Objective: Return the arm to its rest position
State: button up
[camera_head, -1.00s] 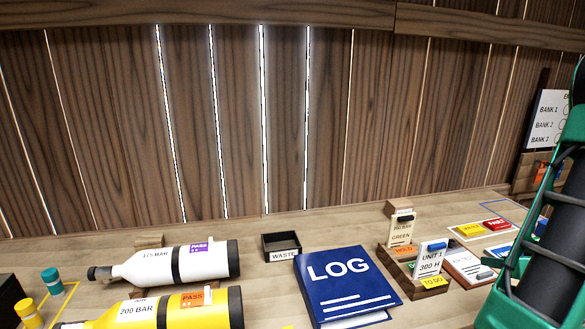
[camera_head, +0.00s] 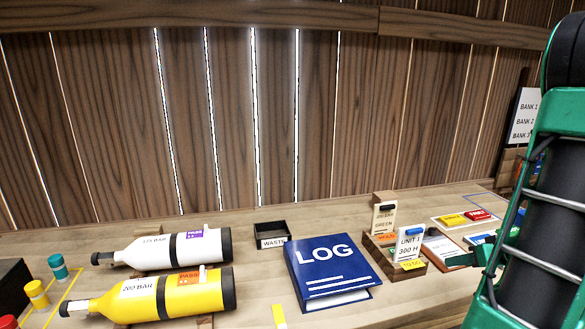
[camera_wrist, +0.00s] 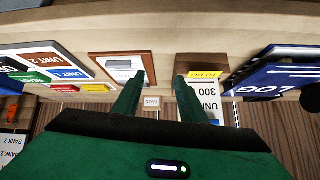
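My arm, green and black, fills the right side of the head view. My gripper (camera_head: 474,257) is above the right part of the bench, beside the tag holder (camera_head: 418,267). In the wrist view my gripper (camera_wrist: 158,88) shows two green fingers spread apart, with nothing held between them. A small label reading TAGS (camera_wrist: 152,102) shows beyond the gap. The UNIT 1 300 H tag (camera_head: 410,245) stands upright in the holder, left of the gripper. A brown-framed board (camera_head: 446,250) lies partly behind the gripper.
A blue LOG binder (camera_head: 328,270) lies mid-bench beside a black WASTE tray (camera_head: 272,236). A white cylinder (camera_head: 150,250) and a yellow cylinder (camera_head: 170,296) lie at the left. Red and yellow tags (camera_head: 465,217) and a BANK board (camera_head: 524,115) are at the right.

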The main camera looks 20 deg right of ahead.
jog(key=a+g+y, duration=0.2)
jog(key=a, duration=0.7)
jog(key=s+a+r+m+g, duration=0.1)
jog(key=s+a+r+g, duration=0.2)
jog(key=s+a, duration=0.3)
jog(key=s+a+r+m+g, duration=0.2)
jog(key=s+a, duration=0.4)
jog(key=a, duration=0.3)
jog(key=shift+s+r+g, duration=0.25)
jog(key=shift+r+g, duration=0.35)
jog(key=shift+g, duration=0.3)
jog(key=shift+a, duration=0.1)
